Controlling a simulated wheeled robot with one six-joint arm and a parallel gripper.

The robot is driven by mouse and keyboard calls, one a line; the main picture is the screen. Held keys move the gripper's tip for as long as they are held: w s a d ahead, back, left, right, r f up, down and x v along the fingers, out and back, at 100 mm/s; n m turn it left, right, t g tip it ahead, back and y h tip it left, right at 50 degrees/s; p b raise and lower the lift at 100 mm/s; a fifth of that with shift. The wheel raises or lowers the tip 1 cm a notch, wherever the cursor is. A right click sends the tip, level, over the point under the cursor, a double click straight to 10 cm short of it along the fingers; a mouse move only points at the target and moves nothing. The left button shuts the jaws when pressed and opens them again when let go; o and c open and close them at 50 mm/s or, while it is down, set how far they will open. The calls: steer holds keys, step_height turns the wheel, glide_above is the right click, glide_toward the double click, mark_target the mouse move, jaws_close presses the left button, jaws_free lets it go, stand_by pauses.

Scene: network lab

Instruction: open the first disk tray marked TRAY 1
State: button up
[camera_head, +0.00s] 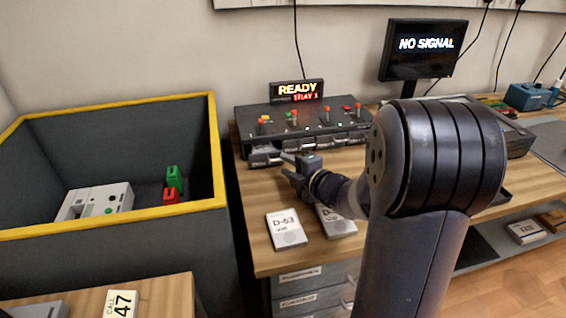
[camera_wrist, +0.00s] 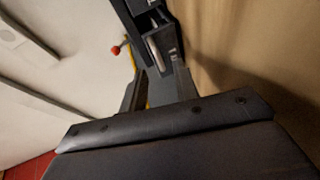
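The black disk unit (camera_head: 300,118) stands on the wooden bench, with several red-topped levers on its top. Its sign (camera_head: 298,91) reads READY and, in red, TRAY 1. A grey tray front (camera_head: 264,156) shows at the unit's left front; its label is too small to read, and I cannot tell how far it stands out. My gripper (camera_head: 287,165) is just in front of and to the right of that tray front. In the wrist view my gripper's fingers (camera_wrist: 160,88) are apart with nothing visible between them. A handle-like tray front (camera_wrist: 155,50) shows just beyond the fingertips.
A white D-53 disk case (camera_head: 287,230) lies on the bench, with another case (camera_head: 336,222) partly behind my arm. A dark bin with a yellow rim (camera_head: 110,104) stands at left. A NO SIGNAL monitor (camera_head: 425,48) stands at the back right.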

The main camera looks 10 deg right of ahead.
steer(key=v, duration=0.7)
steer(key=shift+s+d+p, duration=0.2)
steer(key=shift+s+p, duration=0.15)
steer(key=shift+p, duration=0.05)
